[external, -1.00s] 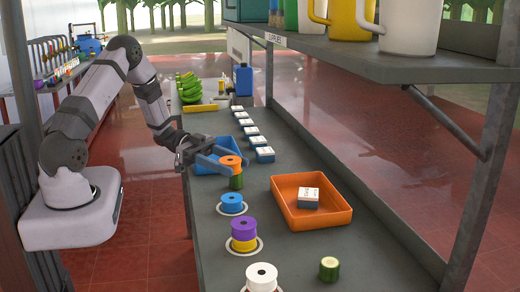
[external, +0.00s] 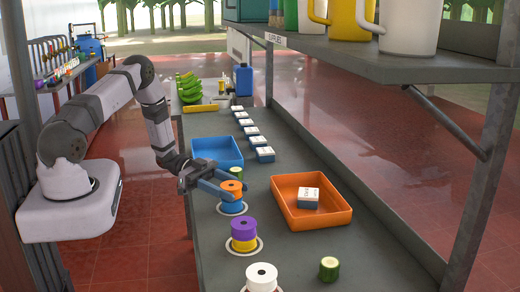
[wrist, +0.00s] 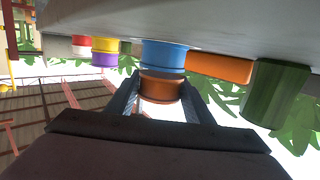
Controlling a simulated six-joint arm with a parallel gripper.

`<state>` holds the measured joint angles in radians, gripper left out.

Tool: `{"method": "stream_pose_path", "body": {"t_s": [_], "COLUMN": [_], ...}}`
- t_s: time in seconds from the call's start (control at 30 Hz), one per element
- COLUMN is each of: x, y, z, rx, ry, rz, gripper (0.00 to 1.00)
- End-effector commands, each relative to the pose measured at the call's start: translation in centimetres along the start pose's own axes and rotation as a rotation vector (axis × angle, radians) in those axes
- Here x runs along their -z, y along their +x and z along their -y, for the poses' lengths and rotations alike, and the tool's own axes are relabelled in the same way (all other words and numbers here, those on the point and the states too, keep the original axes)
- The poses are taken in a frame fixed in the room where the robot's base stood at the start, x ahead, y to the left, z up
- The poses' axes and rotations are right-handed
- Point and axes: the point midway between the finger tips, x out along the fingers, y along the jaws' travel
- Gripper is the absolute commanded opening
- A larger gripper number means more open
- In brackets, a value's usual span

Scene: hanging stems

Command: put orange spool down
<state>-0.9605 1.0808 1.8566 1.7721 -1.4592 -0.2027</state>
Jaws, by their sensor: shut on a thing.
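The orange spool (external: 231,186) is between the fingers of my gripper (external: 230,187), which is shut on it. It is upright, directly over the blue spool (external: 231,207), touching it or nearly so. The blue spool sits on a white ring mark (external: 221,211) on the grey bench. The wrist view is upside down; there the orange spool (wrist: 160,89) lies between both fingers, against the blue spool (wrist: 165,54). Any thin gap between the two is hard to tell.
A purple spool (external: 243,228) sits on a yellow one (external: 244,245); a white spool (external: 261,277) stands nearer. A cucumber piece (external: 236,173) is just behind my gripper, another (external: 329,268) at front right. An orange tray (external: 322,219) with a box is right; a blue tray (external: 218,160) is behind.

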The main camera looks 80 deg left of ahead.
Motion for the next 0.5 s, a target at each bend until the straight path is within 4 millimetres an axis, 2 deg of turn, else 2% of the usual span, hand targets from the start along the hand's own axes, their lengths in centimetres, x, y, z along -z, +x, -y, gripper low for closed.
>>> {"method": "stream_pose_path", "body": {"t_s": [0.5], "x": [-0.82], "y": [0.13], "z": [-0.02], "rx": [0.0], "ry": [0.0], "rz": [0.0], "gripper": [0.24]}}
